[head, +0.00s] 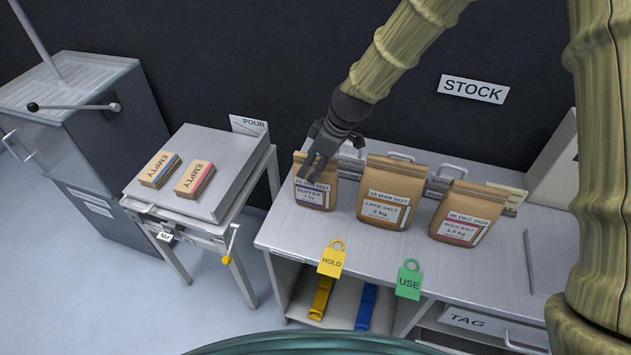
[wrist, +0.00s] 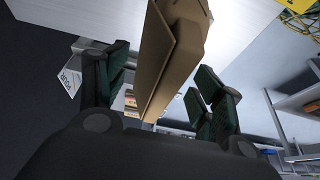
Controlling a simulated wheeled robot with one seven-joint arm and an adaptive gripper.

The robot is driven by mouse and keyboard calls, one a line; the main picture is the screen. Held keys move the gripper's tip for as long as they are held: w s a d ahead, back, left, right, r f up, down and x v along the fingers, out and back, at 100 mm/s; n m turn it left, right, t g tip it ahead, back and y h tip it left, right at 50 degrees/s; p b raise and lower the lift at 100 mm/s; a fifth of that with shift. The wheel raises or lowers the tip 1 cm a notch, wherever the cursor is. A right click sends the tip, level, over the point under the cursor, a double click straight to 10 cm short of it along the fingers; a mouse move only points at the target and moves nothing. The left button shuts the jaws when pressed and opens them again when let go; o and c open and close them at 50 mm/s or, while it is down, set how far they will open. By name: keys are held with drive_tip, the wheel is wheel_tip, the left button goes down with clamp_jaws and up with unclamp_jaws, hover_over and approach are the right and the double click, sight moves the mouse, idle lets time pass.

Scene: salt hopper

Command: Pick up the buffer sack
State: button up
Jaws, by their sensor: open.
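The buffer sack (head: 313,192) is a brown paper bag with a white label reading BUFFER, 1 kg. It stands upright at the left end of the stock bench (head: 400,260). My gripper (head: 318,160) is at the top of this sack in the head view and covers part of it. In the wrist view my gripper (wrist: 165,92) is open, with a brown sack (wrist: 172,55) between its fingers. Gaps show between the sack and the fingers on both sides.
The lake salt sack (head: 388,195) and rock salt sack (head: 465,214) stand to the right. Yellow HOLD (head: 331,260) and green USE (head: 409,280) tags hang at the bench's front edge. Two EMPTY packets (head: 160,169) lie on the platform (head: 225,160) at left. The bench front is mostly clear.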

drive_tip(key=shift+x, duration=1.3)
drive_tip(key=shift+r, duration=0.1)
clamp_jaws()
